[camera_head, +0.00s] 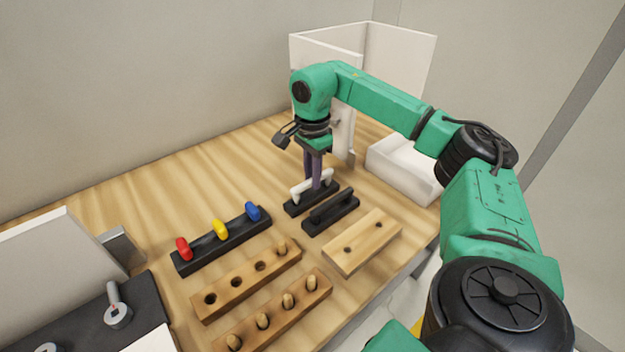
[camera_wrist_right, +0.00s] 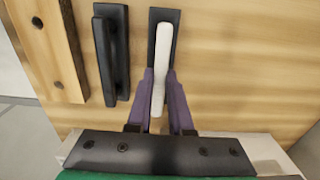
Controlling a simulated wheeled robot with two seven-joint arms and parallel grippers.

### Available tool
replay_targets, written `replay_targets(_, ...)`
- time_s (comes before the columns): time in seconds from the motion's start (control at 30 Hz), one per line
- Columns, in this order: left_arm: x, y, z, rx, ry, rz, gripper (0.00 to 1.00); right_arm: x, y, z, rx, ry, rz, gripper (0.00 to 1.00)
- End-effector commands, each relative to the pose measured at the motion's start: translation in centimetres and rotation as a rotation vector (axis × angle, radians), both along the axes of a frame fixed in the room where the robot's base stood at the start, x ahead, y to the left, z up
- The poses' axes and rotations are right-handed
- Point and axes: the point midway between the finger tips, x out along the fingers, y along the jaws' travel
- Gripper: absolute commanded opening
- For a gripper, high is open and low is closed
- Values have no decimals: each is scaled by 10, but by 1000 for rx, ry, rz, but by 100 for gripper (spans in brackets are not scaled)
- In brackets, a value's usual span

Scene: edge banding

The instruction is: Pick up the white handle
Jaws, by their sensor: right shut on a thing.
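The white handle (camera_head: 311,186) is at the black base plate (camera_head: 297,208) near the back of the wooden table. My right gripper (camera_head: 314,182) points down at it with its purple fingers. In the right wrist view, the white handle (camera_wrist_right: 162,62) lies between the two fingers of the right gripper (camera_wrist_right: 160,80), which are shut on it. Its far end is over the black base (camera_wrist_right: 165,15); I cannot tell whether it is lifted clear. My left gripper is not in view.
A black handle (camera_head: 331,210) on a black base lies beside it. A light wooden block (camera_head: 362,243) with two holes is nearer. A black rack (camera_head: 222,241) with red, yellow and blue knobs and wooden peg blocks (camera_head: 246,282) stand left. White panels (camera_head: 400,60) and a white box (camera_head: 402,170) are behind.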

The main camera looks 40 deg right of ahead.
Motion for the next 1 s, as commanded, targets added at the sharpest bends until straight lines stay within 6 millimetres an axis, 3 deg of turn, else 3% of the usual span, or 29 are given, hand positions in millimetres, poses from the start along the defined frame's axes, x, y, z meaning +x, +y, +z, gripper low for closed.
replay_targets(0.17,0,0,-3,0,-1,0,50,2,1,46,4,-9,2,0)
replay_targets(0.27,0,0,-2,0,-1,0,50,1,2,88,4,-9,2,0)
replay_targets(0.3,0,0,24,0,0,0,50,1,0,118,1,-7,0,0)
replay_targets(0.4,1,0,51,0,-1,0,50,0,0,155,0,-6,-1,0)
replay_targets(0.5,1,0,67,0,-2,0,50,0,0,179,0,-4,0,0)
replay_targets(0.67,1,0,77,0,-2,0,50,0,0,195,0,-1,0,0)
replay_targets(1.0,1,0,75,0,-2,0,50,0,0,194,1,0,1,0)
